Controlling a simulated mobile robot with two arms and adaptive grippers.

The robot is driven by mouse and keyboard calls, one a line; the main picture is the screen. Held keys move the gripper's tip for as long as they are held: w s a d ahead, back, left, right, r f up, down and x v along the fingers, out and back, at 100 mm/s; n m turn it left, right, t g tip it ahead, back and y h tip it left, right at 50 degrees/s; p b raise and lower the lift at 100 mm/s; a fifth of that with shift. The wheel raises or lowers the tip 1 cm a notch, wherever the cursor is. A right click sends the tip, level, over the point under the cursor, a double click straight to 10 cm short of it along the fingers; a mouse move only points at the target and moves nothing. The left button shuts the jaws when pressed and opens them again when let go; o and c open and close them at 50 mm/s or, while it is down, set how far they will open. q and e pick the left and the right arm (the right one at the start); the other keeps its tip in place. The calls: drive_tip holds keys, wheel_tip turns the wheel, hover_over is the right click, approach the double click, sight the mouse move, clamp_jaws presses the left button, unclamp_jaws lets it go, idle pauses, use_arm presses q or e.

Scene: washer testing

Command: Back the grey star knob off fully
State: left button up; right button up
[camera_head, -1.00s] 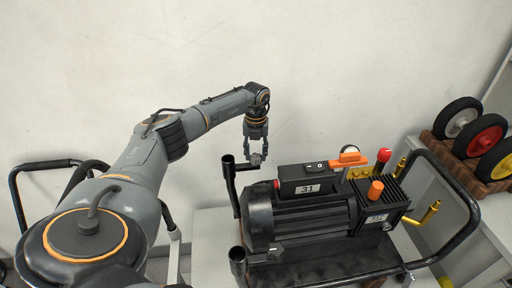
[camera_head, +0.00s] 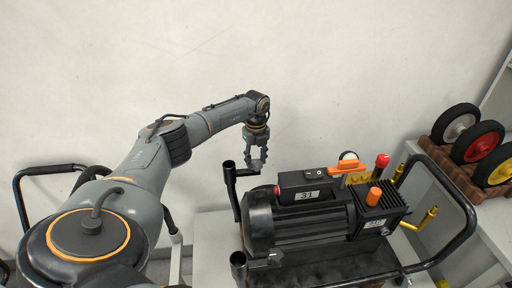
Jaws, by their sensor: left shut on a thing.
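My left gripper (camera_head: 257,164) points down at the rear left end of the black washer unit, beside the upright black handle tube (camera_head: 230,176). Its fingers are shut on the grey star knob (camera_head: 256,168), which is small and mostly hidden between the fingertips. I cannot tell how far it sits on its thread. A second small grey knob (camera_head: 274,258) shows low at the near left side of the unit, by the other tube end (camera_head: 238,262). My right gripper is not in view.
The black motor (camera_head: 300,222), marked 31, carries a switch box, an orange lever (camera_head: 348,166) and an orange knob (camera_head: 374,196). A black tube handle (camera_head: 462,215) rises at right. Wheels (camera_head: 477,141) stand on a brown rack. A plain wall is behind.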

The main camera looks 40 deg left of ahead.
sight(256, 162)
use_arm(q)
drive_tip(key=shift+f, duration=0.1)
drive_tip(key=o, duration=1.2)
drive_tip(key=shift+c, duration=0.2)
wheel_tip(256, 162, up, 12)
